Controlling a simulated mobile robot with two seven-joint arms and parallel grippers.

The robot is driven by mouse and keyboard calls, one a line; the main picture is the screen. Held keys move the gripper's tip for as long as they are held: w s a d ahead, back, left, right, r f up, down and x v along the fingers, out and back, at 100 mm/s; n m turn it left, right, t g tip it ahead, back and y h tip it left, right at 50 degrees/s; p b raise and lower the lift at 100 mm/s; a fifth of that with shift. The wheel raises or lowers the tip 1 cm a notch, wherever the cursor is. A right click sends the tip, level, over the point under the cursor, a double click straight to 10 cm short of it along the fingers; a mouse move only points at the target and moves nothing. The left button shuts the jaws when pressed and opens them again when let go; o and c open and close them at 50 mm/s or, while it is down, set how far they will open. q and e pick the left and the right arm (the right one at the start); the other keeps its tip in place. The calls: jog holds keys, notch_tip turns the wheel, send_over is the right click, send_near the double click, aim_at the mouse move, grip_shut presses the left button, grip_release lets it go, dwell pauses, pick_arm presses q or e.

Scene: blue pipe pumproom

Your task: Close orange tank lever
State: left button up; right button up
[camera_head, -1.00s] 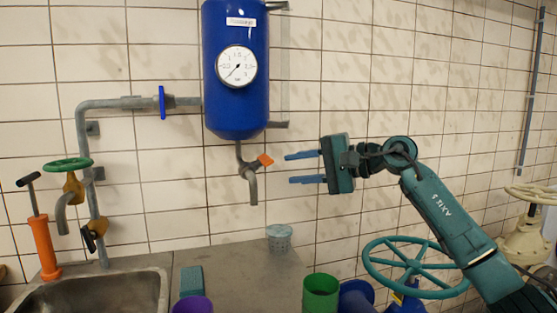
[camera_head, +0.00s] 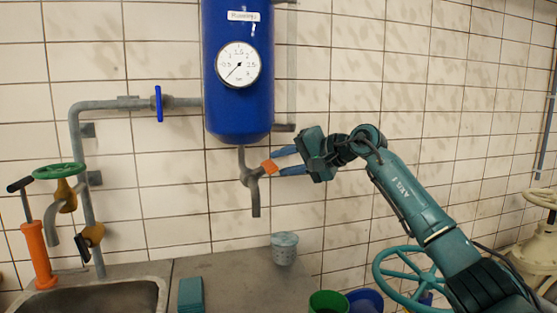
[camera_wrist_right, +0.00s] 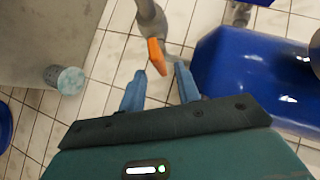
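The orange lever (camera_head: 269,167) sits on the grey outlet pipe (camera_head: 255,195) under the blue tank (camera_head: 238,80), sticking out to the right and slightly up. My right gripper (camera_head: 282,161) is open beside it, with its blue fingertips close to the lever's outer end. In the right wrist view the orange lever (camera_wrist_right: 157,56) lies between and just ahead of the two open fingers (camera_wrist_right: 160,80). I cannot tell whether a finger touches it. My left gripper is not in view.
A perforated grey cup (camera_head: 284,248) stands on the counter below, near a teal sponge (camera_head: 190,294). A green cup (camera_head: 328,302) is at the front. A sink (camera_head: 100,296) and taps are at left, and a teal handwheel (camera_head: 400,272) is at lower right.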

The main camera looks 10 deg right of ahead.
jog(key=shift+x, duration=1.1)
jog(key=shift+c, duration=0.5)
grip_shut()
